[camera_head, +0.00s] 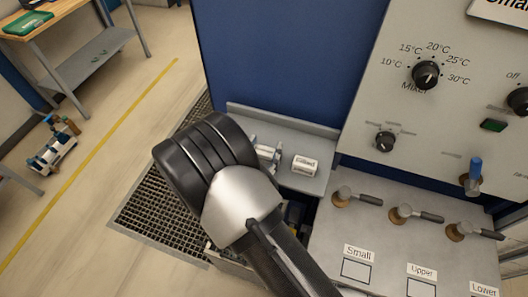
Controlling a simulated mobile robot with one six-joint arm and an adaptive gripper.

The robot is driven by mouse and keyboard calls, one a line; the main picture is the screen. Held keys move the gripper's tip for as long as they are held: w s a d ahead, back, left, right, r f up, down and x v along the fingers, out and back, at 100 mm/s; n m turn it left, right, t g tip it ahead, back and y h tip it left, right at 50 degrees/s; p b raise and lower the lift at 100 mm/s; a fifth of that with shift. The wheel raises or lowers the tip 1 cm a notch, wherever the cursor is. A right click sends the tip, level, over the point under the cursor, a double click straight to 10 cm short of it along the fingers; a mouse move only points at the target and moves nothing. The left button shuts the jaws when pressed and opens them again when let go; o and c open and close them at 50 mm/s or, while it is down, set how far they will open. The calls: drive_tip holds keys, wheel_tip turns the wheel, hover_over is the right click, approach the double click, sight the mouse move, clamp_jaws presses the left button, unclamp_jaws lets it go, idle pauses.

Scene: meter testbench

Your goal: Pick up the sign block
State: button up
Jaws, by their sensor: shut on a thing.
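A small white block with dark marks on its face (305,165), which looks like a sign block, rests on a grey shelf (310,184) at the front of the blue cabinet. Another pale, block-like piece (266,152) shows to its left, partly covered by my arm. My arm's black and silver joint fills the middle of the view. My gripper cannot be made out; it seems hidden behind the arm, so what it holds is not visible.
A grey panel with knobs (425,75) stands at the right. Below it, several lever valves (403,212) stick up from a bench with labelled squares (359,270). A floor grate (150,217) lies left of the bench.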

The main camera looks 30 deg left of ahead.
sight(265, 150)
drive_tip(key=shift+r, duration=0.1)
wheel_tip(265, 150, up, 20)
drive_tip(key=p, duration=0.4)
drive_tip(key=shift+d, duration=0.1)
